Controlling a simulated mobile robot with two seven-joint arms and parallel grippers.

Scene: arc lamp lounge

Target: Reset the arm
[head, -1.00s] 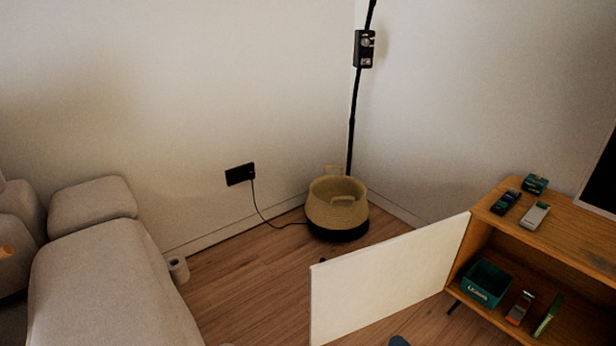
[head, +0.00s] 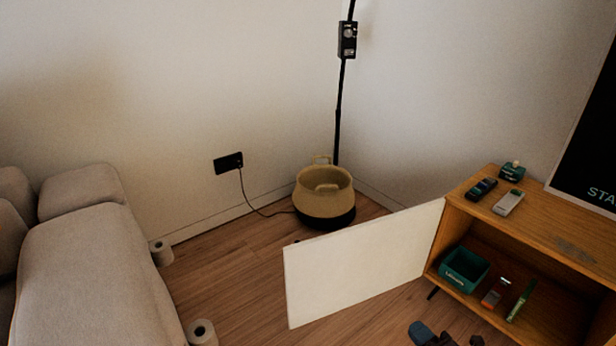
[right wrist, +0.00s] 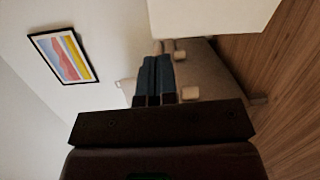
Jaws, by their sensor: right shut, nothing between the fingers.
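My right gripper (head: 421,331) shows at the bottom edge of the head view, its bluish fingers low in front of the open white cabinet door. In the right wrist view its two blue fingers (right wrist: 155,78) lie together, shut with nothing between them. Most of my right arm is outside the head view. My left gripper is not in view.
The white door (head: 365,262) stands open from the wooden cabinet (head: 560,235). Inside are a green bin (head: 464,277) and small items. A basket (head: 325,205) stands in the corner. A grey sofa (head: 90,270) is at left, paper rolls (head: 201,333) beside it.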

